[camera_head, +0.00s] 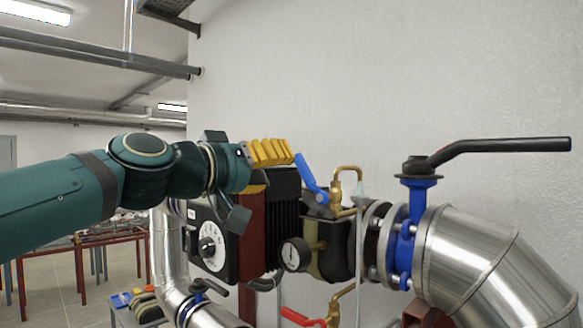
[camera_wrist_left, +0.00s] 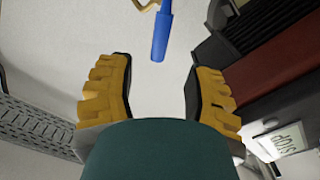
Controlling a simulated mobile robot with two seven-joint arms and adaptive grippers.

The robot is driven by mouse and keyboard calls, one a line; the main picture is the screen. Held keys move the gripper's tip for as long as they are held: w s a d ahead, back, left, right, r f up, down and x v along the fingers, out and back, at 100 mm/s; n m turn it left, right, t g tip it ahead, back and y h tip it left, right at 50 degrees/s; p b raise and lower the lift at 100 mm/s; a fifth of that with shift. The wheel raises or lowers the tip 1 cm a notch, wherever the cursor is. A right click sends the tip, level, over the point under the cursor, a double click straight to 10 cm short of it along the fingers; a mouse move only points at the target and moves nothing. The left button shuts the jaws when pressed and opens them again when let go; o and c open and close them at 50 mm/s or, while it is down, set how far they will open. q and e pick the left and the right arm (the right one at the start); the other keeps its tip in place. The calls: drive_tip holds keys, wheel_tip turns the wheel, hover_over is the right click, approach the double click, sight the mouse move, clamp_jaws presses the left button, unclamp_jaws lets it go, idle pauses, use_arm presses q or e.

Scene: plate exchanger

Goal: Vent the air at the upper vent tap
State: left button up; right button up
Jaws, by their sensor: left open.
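The upper vent tap has a blue lever handle (camera_head: 310,178) that slants up and left from its brass pipe (camera_head: 346,182) above the pump body. My left gripper (camera_head: 284,152), with yellow fingers, is just left of and slightly above the handle's free end. In the left wrist view the fingers (camera_wrist_left: 158,75) are open and apart, with nothing between them. The blue handle (camera_wrist_left: 161,36) shows ahead of the gap, its free end pointing towards the gripper. A visible gap separates them. A bit of brass shows at the top edge. My right gripper is not in view.
A large valve with a black lever (camera_head: 500,147) and blue flange stands right. A pressure gauge (camera_head: 295,255) and a red-handled lower tap (camera_head: 300,318) sit below. A black dial box (camera_head: 210,245) is under my left wrist. The wall behind is bare.

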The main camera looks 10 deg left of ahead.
use_arm(q)
drive_tip(key=shift+v, duration=2.15)
